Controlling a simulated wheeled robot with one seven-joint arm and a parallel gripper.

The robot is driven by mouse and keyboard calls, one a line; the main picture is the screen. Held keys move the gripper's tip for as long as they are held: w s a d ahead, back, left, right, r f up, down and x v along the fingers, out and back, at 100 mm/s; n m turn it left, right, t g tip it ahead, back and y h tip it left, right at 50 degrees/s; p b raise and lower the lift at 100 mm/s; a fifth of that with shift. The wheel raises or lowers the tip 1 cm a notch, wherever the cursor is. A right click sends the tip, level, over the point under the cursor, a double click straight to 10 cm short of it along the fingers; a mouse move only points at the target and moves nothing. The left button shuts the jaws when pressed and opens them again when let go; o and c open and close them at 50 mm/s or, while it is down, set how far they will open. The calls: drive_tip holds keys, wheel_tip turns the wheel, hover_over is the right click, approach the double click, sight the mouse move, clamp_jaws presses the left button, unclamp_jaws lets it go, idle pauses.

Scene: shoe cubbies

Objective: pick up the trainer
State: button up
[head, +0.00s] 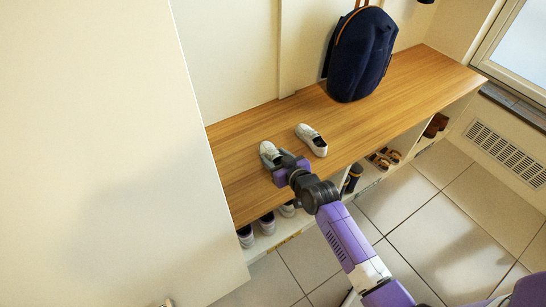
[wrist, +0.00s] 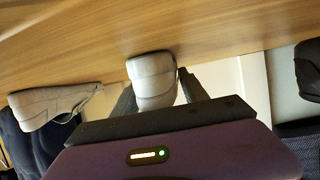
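In the wrist view one end of the trainer (wrist: 153,78) faces me between the two dark fingers of my gripper (wrist: 158,88). A finger stands on each side, close to the shoe, with a thin gap at the right finger; firm contact does not show. In the head view my gripper (head: 282,166) is at the shoe's near end and hides part of it.
The matching white trainer (head: 312,140) stands just right; it shows at left in the wrist view (wrist: 52,104). A navy backpack (head: 361,55) stands farther back on the bench (head: 415,78). Cubbies below hold other shoes (head: 266,224). A tall pale panel (head: 105,160) borders the bench's left.

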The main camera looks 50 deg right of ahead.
drive_tip(key=shift+c, duration=1.4)
